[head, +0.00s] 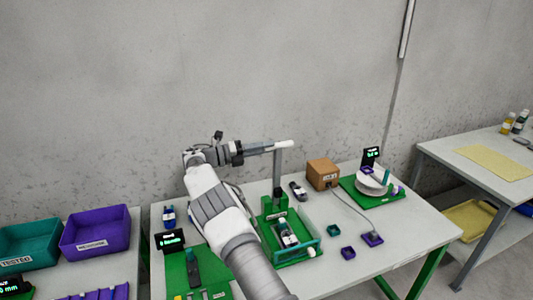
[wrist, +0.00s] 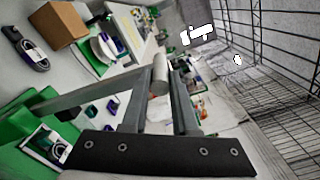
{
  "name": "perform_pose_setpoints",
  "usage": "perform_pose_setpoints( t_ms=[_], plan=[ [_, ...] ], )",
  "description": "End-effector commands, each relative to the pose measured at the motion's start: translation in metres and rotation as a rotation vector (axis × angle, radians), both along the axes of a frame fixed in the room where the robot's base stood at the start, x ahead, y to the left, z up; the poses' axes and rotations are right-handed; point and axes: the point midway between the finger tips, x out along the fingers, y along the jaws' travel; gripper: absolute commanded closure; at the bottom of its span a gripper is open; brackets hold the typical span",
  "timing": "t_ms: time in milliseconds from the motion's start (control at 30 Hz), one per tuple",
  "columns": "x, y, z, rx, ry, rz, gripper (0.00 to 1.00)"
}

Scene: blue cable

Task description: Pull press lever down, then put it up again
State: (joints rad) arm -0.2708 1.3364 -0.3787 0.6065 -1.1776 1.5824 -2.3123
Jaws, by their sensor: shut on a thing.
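The press (head: 278,200) stands on a green base on the middle table. Its grey lever (head: 279,165) points nearly straight up, with a pale cylindrical handle (head: 285,143) at the top. My gripper (head: 268,147) reaches in from the left and is shut on the handle. In the wrist view the handle (wrist: 159,76) sits between the fingers of my gripper (wrist: 165,80), and the grey lever (wrist: 85,92) runs off to the left. A small white-and-dark part (head: 288,234) lies in the green tray at the front of the press.
Small purple bins (head: 372,240) sit at the table's right front. Teal and purple crates (head: 97,229) stand on the left table.

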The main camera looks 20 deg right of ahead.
Motion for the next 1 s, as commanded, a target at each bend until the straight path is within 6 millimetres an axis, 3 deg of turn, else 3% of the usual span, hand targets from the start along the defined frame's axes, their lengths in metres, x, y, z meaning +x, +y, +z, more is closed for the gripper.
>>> perform_pose_setpoints(
  t_ms=[833,867,1000],
  plan=[
    [0.0088,0.0007,-0.0022,0.003,0.002,0.001,1.00],
    [0.0087,0.0007,-0.0023,0.003,0.002,0.001,0.69],
    [0.0088,0.0007,-0.0017,0.003,0.002,0.001,0.44]
  ],
)
